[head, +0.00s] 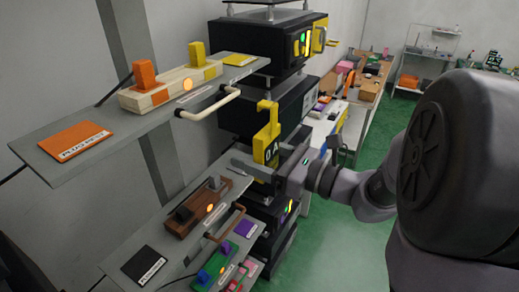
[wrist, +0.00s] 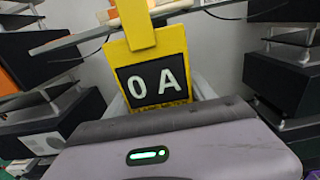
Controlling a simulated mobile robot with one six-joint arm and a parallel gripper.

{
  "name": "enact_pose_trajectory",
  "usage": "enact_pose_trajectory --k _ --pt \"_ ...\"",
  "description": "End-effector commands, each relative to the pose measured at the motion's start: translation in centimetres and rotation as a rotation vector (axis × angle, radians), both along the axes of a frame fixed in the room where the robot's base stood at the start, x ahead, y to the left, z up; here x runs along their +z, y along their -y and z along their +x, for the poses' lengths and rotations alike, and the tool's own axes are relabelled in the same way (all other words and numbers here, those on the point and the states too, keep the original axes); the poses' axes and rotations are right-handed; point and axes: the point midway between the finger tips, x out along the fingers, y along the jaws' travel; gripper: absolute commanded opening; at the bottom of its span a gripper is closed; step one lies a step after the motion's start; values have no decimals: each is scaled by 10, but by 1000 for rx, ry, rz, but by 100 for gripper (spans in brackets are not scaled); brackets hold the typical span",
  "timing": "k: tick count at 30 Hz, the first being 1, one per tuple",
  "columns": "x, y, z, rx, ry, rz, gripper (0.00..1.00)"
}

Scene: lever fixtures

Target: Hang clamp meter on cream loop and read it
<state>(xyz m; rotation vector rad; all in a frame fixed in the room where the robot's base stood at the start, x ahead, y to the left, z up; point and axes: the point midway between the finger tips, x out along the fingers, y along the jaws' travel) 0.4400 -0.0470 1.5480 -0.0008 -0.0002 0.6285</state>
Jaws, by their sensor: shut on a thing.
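The yellow clamp meter (head: 266,133) is upright in my gripper (head: 258,168). Its hook is at the top. In the wrist view the clamp meter (wrist: 176,47) shows a dark display reading 0 A. My gripper is shut on its lower part, and the fingers are partly hidden behind the meter and the palm. The cream loop (head: 212,107) sticks out from the front edge of the upper grey panel (head: 95,160), to the left of the meter and apart from it. The hook is not around the loop.
The upper panel carries a cream strip (head: 170,91) with orange and yellow plugs, and an orange label plate (head: 75,140). A lower panel holds a brown strip (head: 197,207) and brown loop (head: 232,222). Dark rack units (head: 265,45) stand behind. Green floor (head: 330,245) is open at right.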

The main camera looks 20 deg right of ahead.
Motion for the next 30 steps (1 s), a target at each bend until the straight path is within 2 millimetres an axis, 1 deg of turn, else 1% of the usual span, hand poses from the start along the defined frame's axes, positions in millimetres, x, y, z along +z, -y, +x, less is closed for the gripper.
enact_pose_trajectory --k 9,30 --pt "2 -22 29 2 1 1 13" --pt "1 -67 91 1 0 0 13"
